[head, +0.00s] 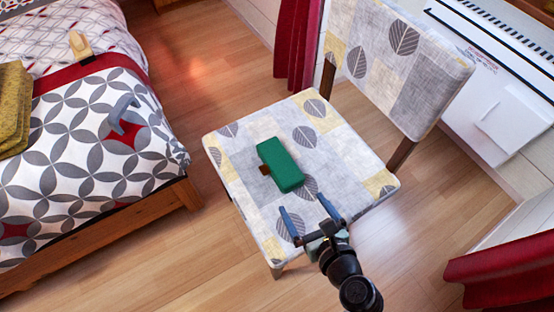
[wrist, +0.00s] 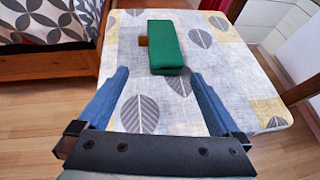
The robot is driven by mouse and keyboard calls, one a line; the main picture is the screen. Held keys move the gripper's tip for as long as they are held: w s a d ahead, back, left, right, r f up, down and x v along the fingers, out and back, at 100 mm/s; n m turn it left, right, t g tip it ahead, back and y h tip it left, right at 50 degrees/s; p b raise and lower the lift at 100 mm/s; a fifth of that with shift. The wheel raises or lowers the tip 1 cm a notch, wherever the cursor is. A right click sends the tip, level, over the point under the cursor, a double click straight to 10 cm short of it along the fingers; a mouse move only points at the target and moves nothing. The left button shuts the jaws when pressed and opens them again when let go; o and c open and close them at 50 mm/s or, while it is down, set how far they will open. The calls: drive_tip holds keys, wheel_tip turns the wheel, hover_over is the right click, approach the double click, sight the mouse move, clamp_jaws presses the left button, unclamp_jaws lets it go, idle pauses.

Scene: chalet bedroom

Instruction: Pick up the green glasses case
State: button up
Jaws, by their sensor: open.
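The green glasses case (head: 281,165) lies on the patterned seat of the chair (head: 229,145). It is a long green box with a small brown part (head: 265,169) at its left side. In the wrist view the case (wrist: 166,46) lies ahead of my gripper (wrist: 163,82), beyond the fingertips. My gripper (head: 306,204) is open and empty, with its two blue fingers apart. In the head view it is over the front part of the seat, with the case just beyond it. The fingers do not touch the case.
The chair's backrest (head: 395,60) rises behind the seat at the right. A bed (head: 90,150) stands at the left, with a grey object (head: 124,115) and a yellow folded cloth (head: 12,108) on it. A white heater (head: 500,100) and red curtains (head: 296,45) are near the wall. Wooden floor (head: 180,60) is clear between bed and chair.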

drive_tip(key=p+v, duration=0.3)
drive_tip(key=v, duration=0.4)
drive_tip(key=w+a+r+n+t, duration=0.35)
drive_tip(key=w+r+n, duration=0.85)
drive_tip(key=r, duration=0.5)
drive_tip(key=w+a+r+n+t+h, duration=0.1)
drive_tip(key=w+r+n+t, duration=0.2)
drive_tip(key=r, duration=0.6)
drive_tip(key=w+a+r+n+t+h, duration=0.15)
drive_tip(key=r+n, duration=0.25)
drive_tip(key=r, duration=0.6)
drive_tip(key=s+r+n+t+h+p, duration=0.1)
drive_tip(key=s+r+n+t, duration=0.25)
drive_tip(key=r, duration=0.75)
drive_tip(key=s+r+n+t+h+p, duration=0.15)
drive_tip(key=s+r+n, duration=0.35)
drive_tip(key=r, duration=0.6)
drive_tip(key=s+r+n+t+h+p, duration=0.1)
drive_tip(key=s+r+n+t, duration=0.25)
drive_tip(key=r, duration=0.85)
wheel_tip(320, 180, up, 23)
drive_tip(key=p, duration=2.4)
drive_tip(key=shift+a+r+g, duration=0.2)
drive_tip(key=shift+a+g, duration=0.05)
drive_tip(key=shift+g, duration=0.1)
